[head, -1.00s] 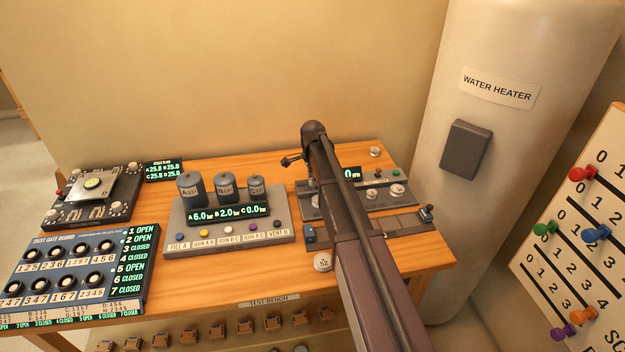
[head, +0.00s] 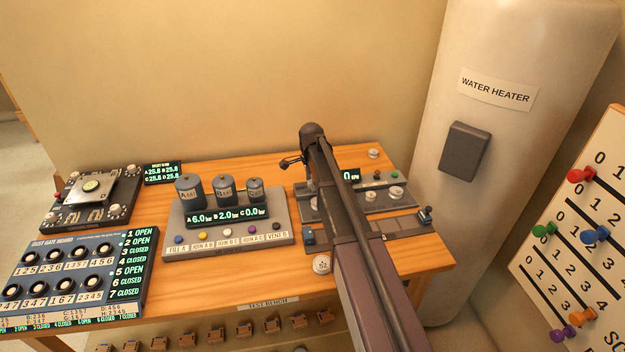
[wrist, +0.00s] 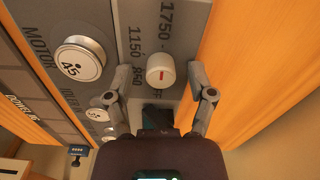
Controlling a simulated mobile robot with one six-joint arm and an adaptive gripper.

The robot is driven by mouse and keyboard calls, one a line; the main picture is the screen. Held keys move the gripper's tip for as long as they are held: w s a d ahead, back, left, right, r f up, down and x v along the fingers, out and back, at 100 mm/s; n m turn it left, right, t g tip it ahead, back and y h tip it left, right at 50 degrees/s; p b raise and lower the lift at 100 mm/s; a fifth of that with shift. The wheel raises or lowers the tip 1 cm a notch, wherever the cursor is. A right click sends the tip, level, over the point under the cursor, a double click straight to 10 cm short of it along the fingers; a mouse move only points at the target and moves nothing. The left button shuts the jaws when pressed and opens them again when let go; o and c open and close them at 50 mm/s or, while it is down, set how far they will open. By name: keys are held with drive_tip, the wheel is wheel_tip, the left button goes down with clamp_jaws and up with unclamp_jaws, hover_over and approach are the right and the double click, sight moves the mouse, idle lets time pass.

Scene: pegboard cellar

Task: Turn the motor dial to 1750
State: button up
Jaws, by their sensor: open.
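The motor dial (wrist: 159,64) is a round white knob with a short red mark on its face, on a grey panel in the wrist view. The scale beside it reads 1750, 1150, 850 and a partly hidden word like OFF. The red mark sits low on the face, on the side away from 1750. My gripper (wrist: 161,80) is open, with one finger on each side of the dial, not visibly touching it.
A larger white knob marked 45 (wrist: 82,58) sits left of the dial, close to my left finger. More knobs lie below it. The bench (head: 225,290) also holds a tank unit (head: 180,240) and a blue gate board (head: 60,265). A water heater (head: 510,170) stands right.

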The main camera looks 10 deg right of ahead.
drive_tip(key=shift+n, duration=0.5)
